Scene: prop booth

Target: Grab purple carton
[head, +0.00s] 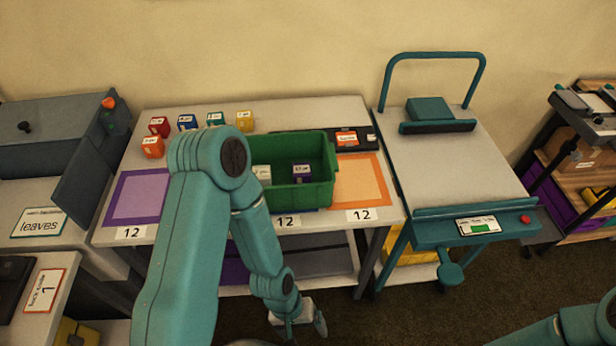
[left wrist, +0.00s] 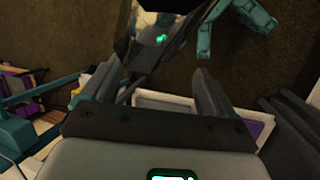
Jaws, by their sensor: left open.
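A small purple carton (head: 302,172) with a white label sits inside the green bin (head: 318,190) on the middle table, toward the bin's right side. A pale carton (head: 262,173) is to its left in the bin, partly hidden by my left arm. My left gripper (head: 312,326) hangs low in front of the table, below and apart from the bin. Its two dark fingers also show in the left wrist view (left wrist: 155,88), spread with nothing clearly between them. My right gripper is out of view; only part of its arm shows at the lower right.
Red (head: 159,127), blue (head: 187,122), teal (head: 215,119), yellow (head: 245,121) and orange (head: 152,147) cartons stand at the table's back left. A purple-bordered mat (head: 138,197) and an orange mat (head: 361,180) flank the bin. A teal-handled cart (head: 455,165) stands right.

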